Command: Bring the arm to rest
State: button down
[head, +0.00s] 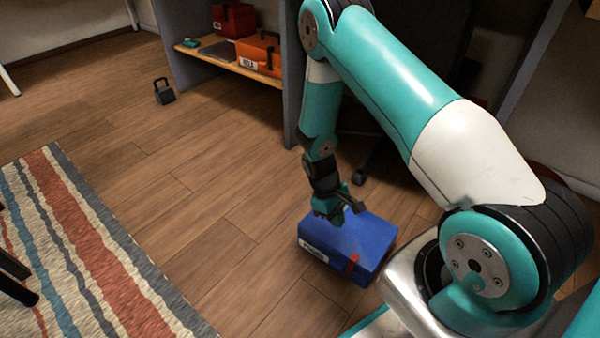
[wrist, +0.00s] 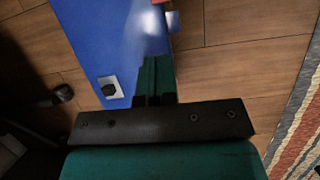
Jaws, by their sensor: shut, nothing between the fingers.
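My arm reaches out and bends down over the floor in the head view. My gripper (head: 336,212) hangs just above a blue case (head: 350,246) that lies on the wooden floor. In the wrist view my gripper (wrist: 155,62) shows its teal fingers together, with nothing between them. The blue case (wrist: 88,30) lies beyond the fingers. I cannot tell whether the fingertips touch it.
A shelf unit (head: 238,64) at the back holds a red toolbox (head: 232,20) and an orange toolbox (head: 262,54). A dark kettlebell-shaped object (head: 164,92) stands on the floor. A striped rug (head: 80,245) lies at left. The floor between is clear.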

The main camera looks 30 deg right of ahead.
jog(key=w+a+r+t+y+p, duration=0.15)
jog(key=a+r, duration=0.45)
jog(key=r, duration=0.6)
jog(key=w+a+r+t+y+p, duration=0.1)
jog(key=a+r+p, duration=0.3)
jog(key=r, duration=0.9)
jog(key=s+a+r+n+t+y+p, duration=0.15)
jog(key=s+a+r, duration=0.35)
jog(key=s+r, duration=0.5)
jog(key=s+a+r+n+y+p, duration=0.2)
jog(key=s+a+r, duration=0.45)
jog(key=r, duration=0.55)
notch_tip(320, 180, up, 37)
jog(key=d+p, duration=0.1)
jog(key=p, duration=3.6)
jog(key=shift+r, duration=0.2)
jog(key=shift+s, duration=0.1)
jog(key=shift+a, duration=0.1)
